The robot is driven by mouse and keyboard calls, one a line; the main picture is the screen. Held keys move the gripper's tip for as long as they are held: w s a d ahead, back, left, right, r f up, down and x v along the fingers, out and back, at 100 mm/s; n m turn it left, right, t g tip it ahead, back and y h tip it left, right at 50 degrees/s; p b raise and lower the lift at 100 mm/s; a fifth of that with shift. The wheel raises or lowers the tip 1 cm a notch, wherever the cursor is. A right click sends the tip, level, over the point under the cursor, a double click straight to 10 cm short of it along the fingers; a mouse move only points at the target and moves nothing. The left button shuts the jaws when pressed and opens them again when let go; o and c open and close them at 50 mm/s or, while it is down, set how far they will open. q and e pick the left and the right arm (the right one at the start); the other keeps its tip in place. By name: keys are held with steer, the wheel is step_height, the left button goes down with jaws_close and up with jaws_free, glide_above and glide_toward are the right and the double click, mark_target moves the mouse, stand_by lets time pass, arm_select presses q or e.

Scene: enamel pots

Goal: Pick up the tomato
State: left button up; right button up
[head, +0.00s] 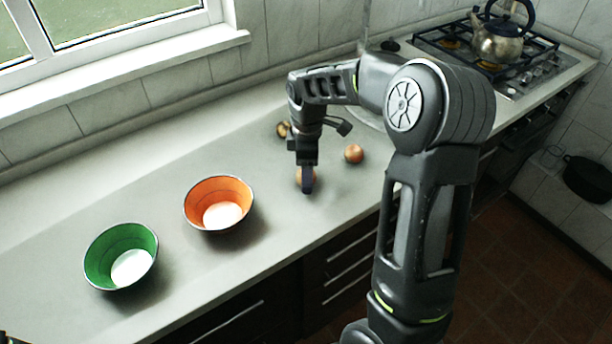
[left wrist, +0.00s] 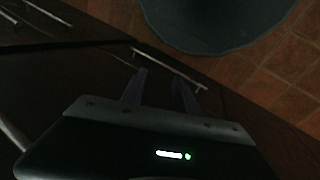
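My right arm reaches over the counter in the head view, with its gripper (head: 307,184) pointing down at the counter. A small orange-brown round thing (head: 298,176) shows at its fingers, mostly hidden behind them. I cannot tell whether it is the tomato or whether the fingers are closed on it. A reddish-orange round item (head: 354,154), perhaps the tomato or an onion, lies to the right of the gripper, apart from it. My left gripper (left wrist: 159,76) shows in the left wrist view, its two fingers apart with nothing between them.
An orange bowl (head: 218,204) and a green bowl (head: 121,257) stand on the counter (head: 60,220) to the left. A small brownish item (head: 283,129) lies behind the gripper. A kettle (head: 497,38) sits on the stove. Cabinet handles (left wrist: 170,68) show near my left gripper.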

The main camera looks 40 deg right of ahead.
steer(key=shift+c, duration=0.4)
jaws_close()
stand_by(0.4)
step_height(320, 180, up, 10)
steer(key=shift+b, duration=0.4)
stand_by(0.6)
